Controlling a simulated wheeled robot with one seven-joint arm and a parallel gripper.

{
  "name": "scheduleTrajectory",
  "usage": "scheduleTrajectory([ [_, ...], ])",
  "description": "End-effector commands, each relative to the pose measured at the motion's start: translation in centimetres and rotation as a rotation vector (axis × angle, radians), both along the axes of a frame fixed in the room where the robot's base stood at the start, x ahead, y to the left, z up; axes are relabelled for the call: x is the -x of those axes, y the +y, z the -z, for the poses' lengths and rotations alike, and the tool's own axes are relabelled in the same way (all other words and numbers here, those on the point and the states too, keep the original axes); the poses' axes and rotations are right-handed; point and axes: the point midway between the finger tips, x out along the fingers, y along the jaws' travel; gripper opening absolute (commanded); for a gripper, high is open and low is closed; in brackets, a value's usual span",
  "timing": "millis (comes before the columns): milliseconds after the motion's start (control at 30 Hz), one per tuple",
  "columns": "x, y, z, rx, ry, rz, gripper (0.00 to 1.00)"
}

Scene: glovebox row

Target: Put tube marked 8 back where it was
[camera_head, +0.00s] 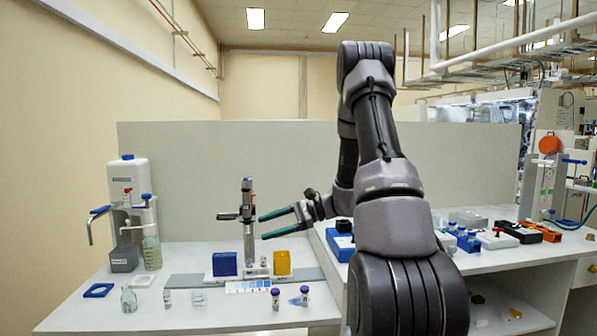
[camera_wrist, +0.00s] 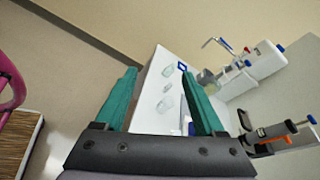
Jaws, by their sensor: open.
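Two small tubes with purple caps stand at the front of the left bench, one left (camera_head: 275,298) and one right (camera_head: 304,295). Their markings are too small to read, so I cannot tell which is marked 8. My gripper (camera_head: 262,228) has green fingers, spread apart with nothing between them. It is above the bench, beside an upright metal device (camera_head: 248,230). In the wrist view the open fingers (camera_wrist: 158,73) frame part of the bench and glassware; I make out no purple-capped tube there.
A blue block (camera_head: 224,263) and a yellow block (camera_head: 282,262) stand behind a flat white piece (camera_head: 248,287). Glassware, including a flask (camera_head: 128,299), stands left. A white dispenser (camera_head: 128,200) and a bottle (camera_head: 151,250) are at the back left. A partition (camera_head: 200,150) closes the back.

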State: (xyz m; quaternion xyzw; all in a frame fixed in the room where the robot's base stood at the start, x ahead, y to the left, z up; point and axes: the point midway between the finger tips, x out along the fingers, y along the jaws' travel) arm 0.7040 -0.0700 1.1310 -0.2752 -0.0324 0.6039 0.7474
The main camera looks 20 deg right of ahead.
Motion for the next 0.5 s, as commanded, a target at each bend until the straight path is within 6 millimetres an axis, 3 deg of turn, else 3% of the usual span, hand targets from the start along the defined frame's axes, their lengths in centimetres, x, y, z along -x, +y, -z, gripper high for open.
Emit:
scheduleTrajectory([
  [33,1.4,1.2,-2.1,0.068,-0.033,-0.061,0.71],
  [200,6.5,3.8,-6.6,0.311,-0.125,-0.238,0.71],
  [500,15.0,4.6,-12.3,0.768,-0.356,-0.427,0.71],
])
